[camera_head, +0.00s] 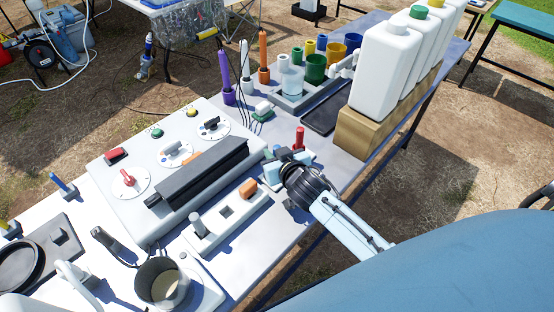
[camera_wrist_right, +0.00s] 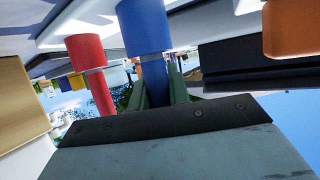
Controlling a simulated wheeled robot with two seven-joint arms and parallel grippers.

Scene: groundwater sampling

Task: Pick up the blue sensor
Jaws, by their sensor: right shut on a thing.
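The blue sensor (camera_wrist_right: 145,28) stands out in the right wrist view as a thick blue cylinder with a narrower blue shaft. My right gripper (camera_wrist_right: 157,90) has its two fingers on either side of that shaft and is shut on it. In the head view my right gripper (camera_head: 278,168) is at the right end of the white bench area, and it mostly hides the blue sensor there. Whether the sensor is clear of its holder cannot be told. My left gripper is not in view.
A red sensor (camera_wrist_right: 90,70) stands close beside the blue one; it also shows in the head view (camera_head: 299,138). White bottles (camera_head: 385,70) stand on a wooden block (camera_head: 372,135) behind.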

